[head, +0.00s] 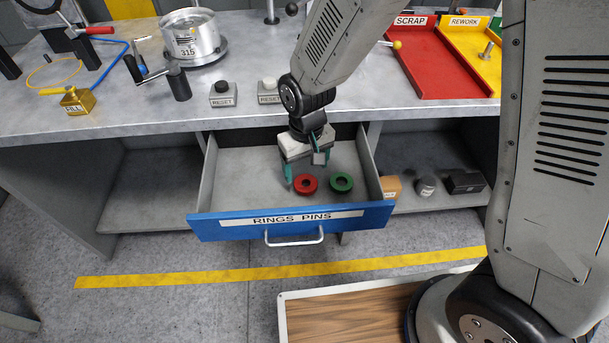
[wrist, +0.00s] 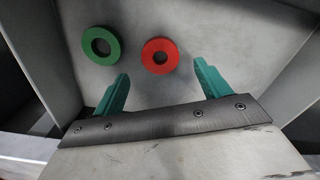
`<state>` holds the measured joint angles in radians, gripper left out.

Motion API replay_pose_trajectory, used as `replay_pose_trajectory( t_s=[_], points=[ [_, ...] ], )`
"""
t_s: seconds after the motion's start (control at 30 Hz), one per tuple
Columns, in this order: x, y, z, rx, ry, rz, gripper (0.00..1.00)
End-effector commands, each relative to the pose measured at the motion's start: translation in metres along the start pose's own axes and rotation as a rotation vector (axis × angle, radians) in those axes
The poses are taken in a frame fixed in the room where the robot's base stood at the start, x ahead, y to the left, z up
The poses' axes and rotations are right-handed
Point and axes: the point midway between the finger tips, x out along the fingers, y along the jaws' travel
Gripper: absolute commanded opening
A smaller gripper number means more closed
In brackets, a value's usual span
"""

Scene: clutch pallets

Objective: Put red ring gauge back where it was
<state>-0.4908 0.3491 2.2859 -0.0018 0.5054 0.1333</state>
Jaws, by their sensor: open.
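The red ring gauge (head: 305,184) lies flat on the floor of the open drawer labelled RINGS PINS (head: 225,187). In the wrist view the red ring gauge (wrist: 160,46) lies just beyond and between the two green fingertips, not enclosed by them. A green ring gauge (head: 341,182) lies beside it on the right in the head view; it also shows in the wrist view (wrist: 101,43). My gripper (head: 304,180) is inside the drawer, close to the red ring. In the wrist view my gripper (wrist: 161,70) is open with nothing between its fingers.
The drawer's side walls and blue front (head: 293,229) surround my gripper. The bench top (head: 255,60) overhangs behind. Small blocks (head: 465,183) sit on the shelf at right.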

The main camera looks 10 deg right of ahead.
Motion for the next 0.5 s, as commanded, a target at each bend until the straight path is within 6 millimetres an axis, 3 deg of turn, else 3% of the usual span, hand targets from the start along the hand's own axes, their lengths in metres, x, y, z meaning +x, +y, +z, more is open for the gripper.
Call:
replay_pose_trajectory(
  t_s=[0.2, 0.5],
  points=[
    [-0.045, 0.000, -0.001, 0.000, 0.004, -0.001, 0.76],
    [-0.068, 0.000, 0.000, 0.000, -0.001, 0.000, 0.76]
  ],
)
